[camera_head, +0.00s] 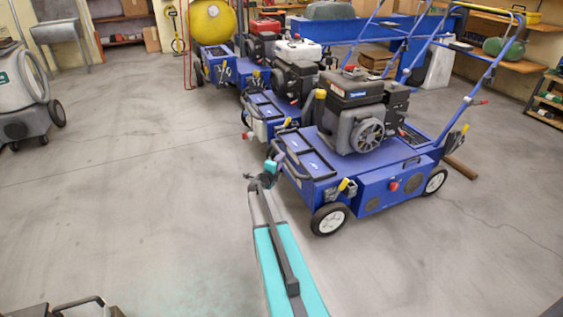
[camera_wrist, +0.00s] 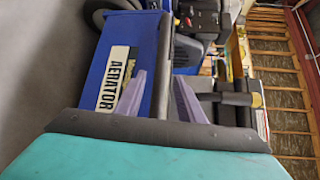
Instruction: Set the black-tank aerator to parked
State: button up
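The black-tank aerator (camera_head: 380,190) is the nearest in the row, a blue machine with a dark tank (camera_head: 358,82) and engine.
A white-topped aerator (camera_head: 298,65) and a red-topped one (camera_head: 262,40) stand behind in the row. A grey machine (camera_head: 25,90) stands at left. A wooden block (camera_head: 460,168) lies at right behind the near aerator.

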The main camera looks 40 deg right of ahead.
jog(key=shift+b+x, duration=0.65)
jog(key=shift+x, duration=1.6)
jog(key=shift+c, duration=0.3)
grip_shut()
